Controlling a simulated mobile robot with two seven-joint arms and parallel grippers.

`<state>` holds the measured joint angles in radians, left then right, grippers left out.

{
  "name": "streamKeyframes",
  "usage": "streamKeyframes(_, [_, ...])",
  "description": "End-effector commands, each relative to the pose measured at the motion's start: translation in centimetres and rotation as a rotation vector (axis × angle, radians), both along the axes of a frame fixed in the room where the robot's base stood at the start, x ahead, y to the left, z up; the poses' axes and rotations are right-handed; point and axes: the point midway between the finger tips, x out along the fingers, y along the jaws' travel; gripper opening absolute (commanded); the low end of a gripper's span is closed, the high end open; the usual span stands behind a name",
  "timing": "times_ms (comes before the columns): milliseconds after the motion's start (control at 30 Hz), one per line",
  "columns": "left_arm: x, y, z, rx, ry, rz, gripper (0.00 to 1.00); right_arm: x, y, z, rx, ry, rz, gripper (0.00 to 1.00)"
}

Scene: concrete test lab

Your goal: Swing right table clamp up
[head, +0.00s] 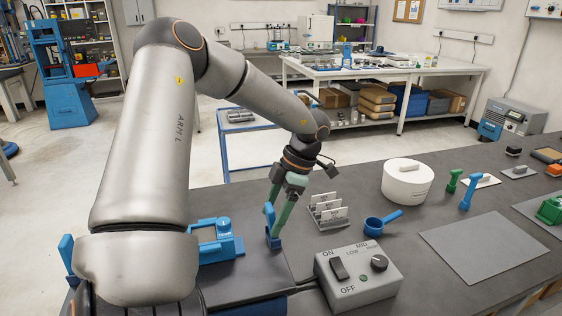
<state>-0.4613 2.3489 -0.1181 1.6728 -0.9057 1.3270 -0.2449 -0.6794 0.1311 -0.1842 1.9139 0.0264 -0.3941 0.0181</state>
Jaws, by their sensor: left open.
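The right table clamp (270,226) is a small blue part at the right end of the dark fixture plate, near the bench's front. Its blue arm stands roughly upright, and my gripper's fingers partly hide it. My left gripper (276,216), with green fingers, points down at this clamp. Its fingers are open and lie close around or beside the clamp; I cannot tell whether they touch it. A similar blue clamp (67,254) stands upright at the plate's left end, partly behind my left arm. My right gripper is out of view.
A blue fixture (216,240) sits between the clamps. A grey switch box (358,279) stands close right of the right clamp. A card rack (328,211), blue scoop (383,219) and white round container (407,182) lie beyond. A grey mat (488,247) lies further right.

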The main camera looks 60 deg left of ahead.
Motion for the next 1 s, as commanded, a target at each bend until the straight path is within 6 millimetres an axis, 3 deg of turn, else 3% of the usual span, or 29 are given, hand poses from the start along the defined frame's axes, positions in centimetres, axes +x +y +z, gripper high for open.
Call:
streamKeyframes(500, [3.7, -1.1, 9.3, 0.001, -0.002, -0.001, 0.80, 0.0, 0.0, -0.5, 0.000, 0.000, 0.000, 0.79])
streamKeyframes(700, [4.2, -1.3, 10.7, -0.001, 0.000, 0.000, 0.80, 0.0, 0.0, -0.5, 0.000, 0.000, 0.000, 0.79])
streamKeyframes(1000, [4.2, -1.3, 10.8, -0.001, 0.000, -0.001, 0.80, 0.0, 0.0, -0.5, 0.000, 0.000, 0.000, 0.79])
